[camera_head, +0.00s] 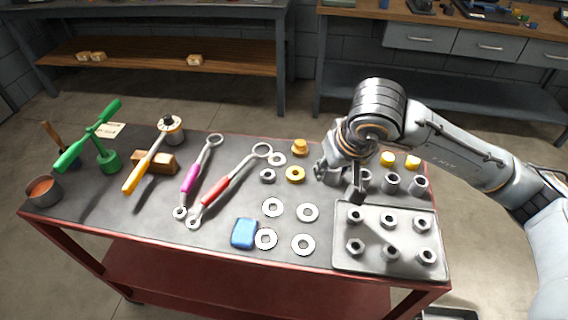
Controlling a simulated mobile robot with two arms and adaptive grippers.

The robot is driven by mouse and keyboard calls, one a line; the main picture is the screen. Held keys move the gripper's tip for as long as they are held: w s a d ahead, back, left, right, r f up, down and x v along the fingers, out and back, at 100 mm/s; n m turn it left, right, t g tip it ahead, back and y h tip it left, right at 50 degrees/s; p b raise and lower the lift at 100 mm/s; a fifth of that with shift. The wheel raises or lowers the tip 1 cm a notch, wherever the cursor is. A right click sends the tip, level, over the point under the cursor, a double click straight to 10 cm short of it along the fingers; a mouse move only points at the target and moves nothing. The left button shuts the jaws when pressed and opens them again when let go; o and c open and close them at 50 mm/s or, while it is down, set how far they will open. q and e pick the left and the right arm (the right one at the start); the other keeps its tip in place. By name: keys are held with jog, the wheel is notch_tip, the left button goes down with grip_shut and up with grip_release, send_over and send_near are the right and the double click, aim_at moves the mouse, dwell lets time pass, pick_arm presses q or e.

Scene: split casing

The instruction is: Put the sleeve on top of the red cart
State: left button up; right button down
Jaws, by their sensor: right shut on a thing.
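The red cart (70,231) has a dark top and stands in the middle of the head view. My right gripper (341,184) is low over the right half of the cart top, just behind the grey tray's left corner. It is shut on a small grey metal piece, apparently a sleeve, which its fingers mostly hide. Other short grey metal cylinders, such as this one (392,183), stand behind the tray to the right of the gripper. My left gripper is not in view.
A grey tray (343,236) holds several nuts and cylinders. Washers, a blue block (244,233) and a yellow ring (295,174) lie left of it. Bare top shows at front left.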

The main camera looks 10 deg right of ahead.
jog(key=w+f+b, duration=0.1)
jog(key=w+f, duration=0.2)
jog(key=w, duration=0.1)
jog(key=w+d+f+b, duration=0.1)
jog(key=w+f, duration=0.2)
jog(key=w, duration=0.1)
jog(key=w+d+f+b, duration=0.1)
jog(key=w+f+b, duration=0.1)
jog(key=w+f, duration=0.1)
jog(key=shift+w, duration=0.8)
jog(key=shift+w+d+f, duration=0.1)
jog(key=shift+f, duration=0.05)
jog(key=f+b, duration=0.2)
jog(key=f, duration=0.1)
jog(key=shift+w+f, duration=0.2)
jog(key=shift+f, duration=0.05)
